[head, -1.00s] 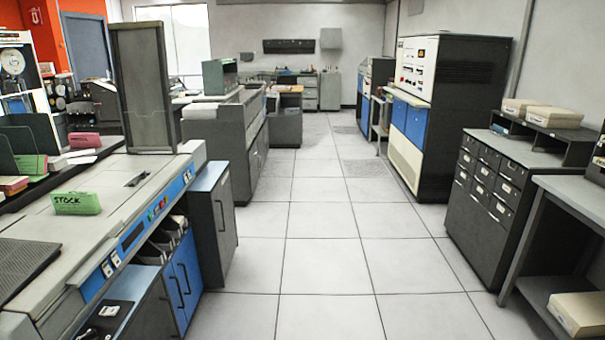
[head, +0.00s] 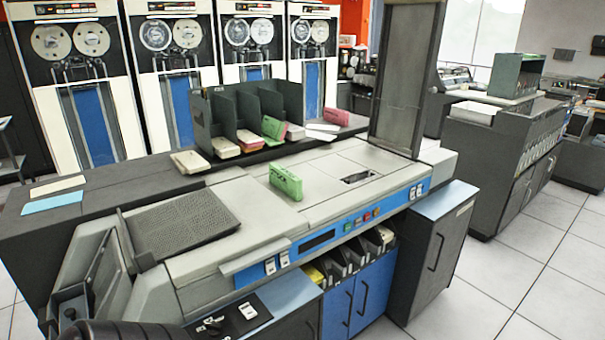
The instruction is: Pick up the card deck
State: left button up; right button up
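A green card deck (head: 286,181) stands on its long edge on the light grey top of a card machine (head: 232,187), near the middle of the head view. Faint dark writing shows on its front face. Other decks sit in and beside a dark divided rack (head: 224,113) behind it: a pink one (head: 295,132), a green one (head: 273,128), and pale ones (head: 225,147). The task line does not tell which deck is meant. Neither of my grippers is in view.
A tall dark panel (head: 405,75) rises from the machine's right end. A dark ribbed plate (head: 183,223) lies left of the green deck. Several tape drives (head: 100,90) line the back. Free tiled floor (head: 535,275) lies at right.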

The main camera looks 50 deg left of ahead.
aim_at(286, 182)
jog(key=i+u, duration=0.1)
jog(key=i, duration=1.35)
jog(key=i+z, duration=0.1)
jog(key=i, duration=0.5)
jog(key=i+j+z, duration=0.15)
jog(key=i, duration=0.45)
jog(key=z, duration=4.7)
